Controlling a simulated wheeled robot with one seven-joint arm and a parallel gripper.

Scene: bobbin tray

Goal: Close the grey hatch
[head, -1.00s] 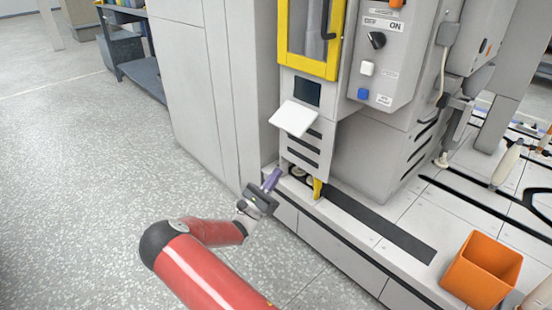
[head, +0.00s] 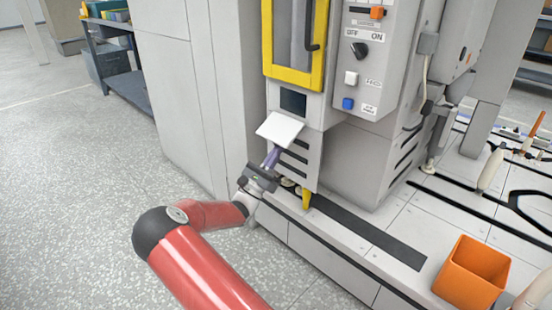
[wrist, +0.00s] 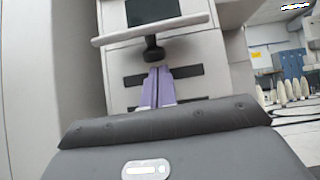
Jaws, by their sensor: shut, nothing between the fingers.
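The grey hatch (head: 280,128) is a pale flap hinged below a dark square opening (head: 293,102) on the machine front. It stands open, tilted outward. In the wrist view the hatch (wrist: 152,30) shows nearly edge-on, with the dark opening (wrist: 153,10) above it and a dark bracket under it. My gripper (head: 273,155) is just under the flap, its purple fingers pointing up toward it. In the wrist view the closed fingers (wrist: 158,82) are below the flap and bracket. I cannot tell whether they touch it. Nothing is held.
A yellow-framed door (head: 295,75) is above the hatch. A control box (head: 368,60) with a knob and buttons is to the right. Dark vent slots (head: 293,158) lie behind the gripper. An orange bin (head: 470,275) stands on the bench at right. The floor at left is clear.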

